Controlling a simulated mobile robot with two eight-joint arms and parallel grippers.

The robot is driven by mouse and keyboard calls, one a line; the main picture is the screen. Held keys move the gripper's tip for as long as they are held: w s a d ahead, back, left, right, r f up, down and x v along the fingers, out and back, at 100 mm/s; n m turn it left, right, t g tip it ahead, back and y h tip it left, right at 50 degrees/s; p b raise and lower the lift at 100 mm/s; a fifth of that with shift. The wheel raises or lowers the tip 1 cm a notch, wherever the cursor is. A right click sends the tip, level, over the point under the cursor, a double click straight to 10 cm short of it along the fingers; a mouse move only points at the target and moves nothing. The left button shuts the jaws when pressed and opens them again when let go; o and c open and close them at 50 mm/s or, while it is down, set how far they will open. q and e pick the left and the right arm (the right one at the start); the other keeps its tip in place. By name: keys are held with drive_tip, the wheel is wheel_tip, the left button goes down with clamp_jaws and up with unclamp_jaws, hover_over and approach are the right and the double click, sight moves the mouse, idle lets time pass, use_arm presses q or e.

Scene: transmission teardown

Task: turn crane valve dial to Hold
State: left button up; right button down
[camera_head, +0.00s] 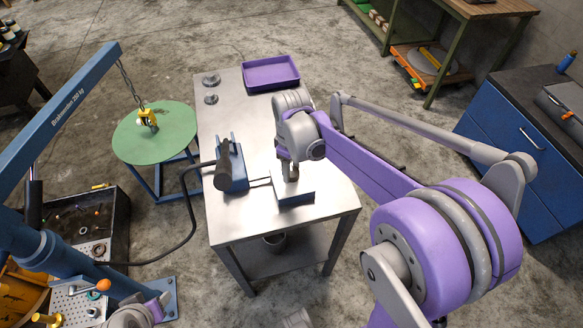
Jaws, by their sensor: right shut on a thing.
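A purple tray (270,73) and small grey round parts (211,80) lie at the table's far end. A black hose (187,222) runs from the pump unit toward the crane. A black bin (112,215) stands at left, a blue cabinet (510,165) at right.

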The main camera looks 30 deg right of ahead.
idle(0.4)
drive_tip(key=shift+c, duration=1.4)
unclamp_jaws()
drive_tip(key=shift+r, duration=0.1)
wheel_tip(320, 180, up, 11)
drive_tip(key=shift+f+p, duration=0.2)
drive_tip(key=shift+p, duration=0.2)
